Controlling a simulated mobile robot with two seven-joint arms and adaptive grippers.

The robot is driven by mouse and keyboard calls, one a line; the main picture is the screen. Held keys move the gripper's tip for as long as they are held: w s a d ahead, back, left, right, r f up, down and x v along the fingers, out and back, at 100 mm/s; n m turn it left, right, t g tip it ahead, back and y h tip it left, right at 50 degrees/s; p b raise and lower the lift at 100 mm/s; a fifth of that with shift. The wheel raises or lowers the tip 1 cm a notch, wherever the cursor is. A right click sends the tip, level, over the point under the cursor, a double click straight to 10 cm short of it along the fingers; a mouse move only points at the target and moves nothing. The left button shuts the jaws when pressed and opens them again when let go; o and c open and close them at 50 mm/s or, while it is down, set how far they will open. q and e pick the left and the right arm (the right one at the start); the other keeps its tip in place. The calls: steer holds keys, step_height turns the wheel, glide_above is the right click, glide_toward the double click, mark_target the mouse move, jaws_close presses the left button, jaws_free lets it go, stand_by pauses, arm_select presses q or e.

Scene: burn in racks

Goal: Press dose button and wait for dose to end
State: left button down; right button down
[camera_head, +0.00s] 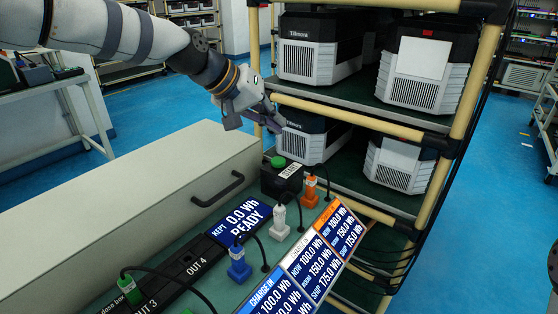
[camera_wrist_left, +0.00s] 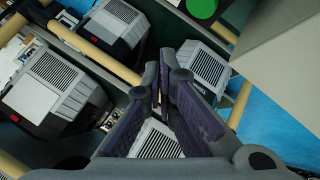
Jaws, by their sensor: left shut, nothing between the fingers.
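A round green button (camera_head: 278,162) sits on top of a small black box (camera_head: 271,181) with a white label, at the back end of the bench. The button also shows at the top edge of the left wrist view (camera_wrist_left: 201,8). My left gripper (camera_head: 277,126) is shut and empty, above and behind the button, in front of the rack. Its fingertips show together in the left wrist view (camera_wrist_left: 160,77), apart from the button. A blue display (camera_head: 243,218) on the bench reads "KEPT 0.0 Wh READY". My right gripper is out of view.
A rack (camera_head: 440,120) with cream posts holds several grey-black units close to my left gripper. A long beige case (camera_head: 150,205) with a black handle lies along the bench. Blue, white and orange plugs (camera_head: 239,266) with cables stand near tilted price-like energy panels (camera_head: 310,262).

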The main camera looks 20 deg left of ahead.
mark_target(275, 159)
arm_select(q)
step_height(275, 159, down, 4)
steer(key=shift+f+b, duration=0.3)
steer(key=shift+f, duration=0.25)
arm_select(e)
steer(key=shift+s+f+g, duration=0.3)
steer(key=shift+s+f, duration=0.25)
arm_select(q)
steer(key=shift+f, duration=0.1)
stand_by(0.5)
steer(key=shift+f, duration=0.35)
steer(key=shift+f, duration=0.4)
stand_by(0.7)
steer(key=shift+r, duration=0.8)
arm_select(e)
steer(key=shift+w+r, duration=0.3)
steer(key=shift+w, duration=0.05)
